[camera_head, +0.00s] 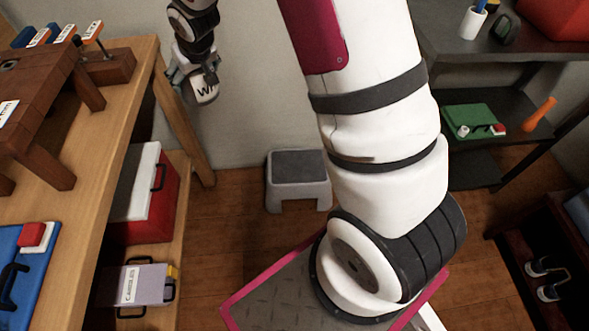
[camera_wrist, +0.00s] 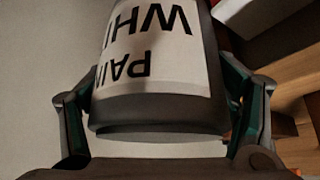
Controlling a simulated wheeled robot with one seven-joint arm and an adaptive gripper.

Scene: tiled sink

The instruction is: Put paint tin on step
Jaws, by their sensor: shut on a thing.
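The paint tin (camera_head: 205,91) has a white label with dark lettering and hangs in my gripper (camera_head: 191,80) at the upper left of the head view. In the wrist view the tin (camera_wrist: 158,110) fills the middle, its label upside down, with a finger on each side. My gripper is shut on the tin and holds it in the air, in front of the wall and beside the workbench. The step (camera_head: 298,180) is a low grey stool with a dark top. It stands on the floor by the wall, below and to the right of the tin. Its top is bare.
A wooden workbench (camera_head: 112,110) stands at left, with a red-and-white box (camera_head: 150,195) and a case labelled candles (camera_head: 136,286) on its lower shelf. A dark shelf unit (camera_head: 480,100) stands at right. The floor around the step is clear.

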